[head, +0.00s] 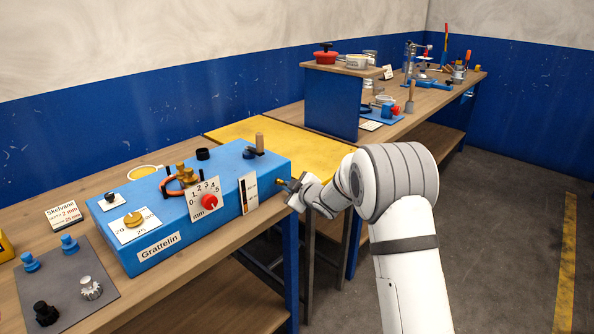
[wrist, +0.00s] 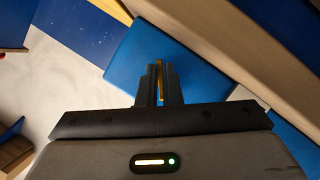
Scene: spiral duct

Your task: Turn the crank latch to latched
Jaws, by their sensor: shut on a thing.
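The blue machine (head: 225,190), labelled Grattelin, stands on the wooden bench. My gripper (head: 284,184) is at its right end face, low and near the front corner. In the wrist view my gripper (wrist: 160,66) is shut on a narrow brass-coloured part (wrist: 160,80), which looks like the crank latch on that end face. The fingers hide most of it, so its turned position cannot be told. The blue surface (wrist: 195,65) lies just beyond the fingertips. A wooden upright handle (head: 259,142) stands on the machine's top, apart from my gripper.
The machine carries a red knob (head: 209,201), brass fittings (head: 186,175) and a brass dial (head: 133,219). A grey mat (head: 70,283) with several knobs lies at front left. A yellow surface (head: 250,131) lies behind the machine. The floor (head: 490,220) at right is clear.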

